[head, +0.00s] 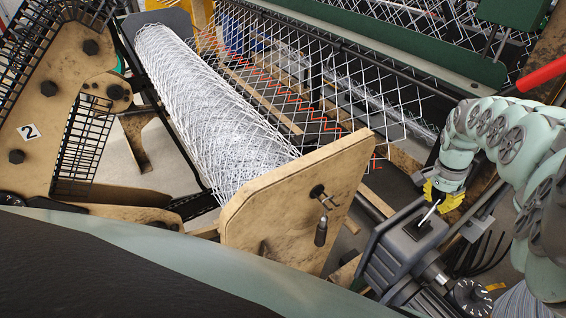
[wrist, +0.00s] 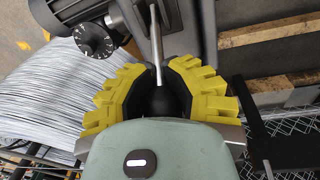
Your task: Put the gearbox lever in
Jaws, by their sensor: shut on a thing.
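The gearbox lever (head: 429,214) is a thin pale rod that rises at a tilt from the dark top plate of the grey gearbox (head: 398,245), at the lower right of the head view. In the wrist view the lever (wrist: 156,40) runs down from the top to a round black knob (wrist: 162,99). My gripper (head: 437,194) has yellow ribbed fingers and is at the lever's upper end. In the wrist view my gripper (wrist: 160,76) is shut around the knob, one finger on each side. The head view hides the knob behind the fingers.
A roll of wire mesh (head: 205,105) lies left of the gearbox, behind a wooden end plate (head: 300,200). A numbered dial (head: 471,297) sits beside the gearbox; it also shows in the wrist view (wrist: 95,40). A red bar (head: 542,74) is at the upper right.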

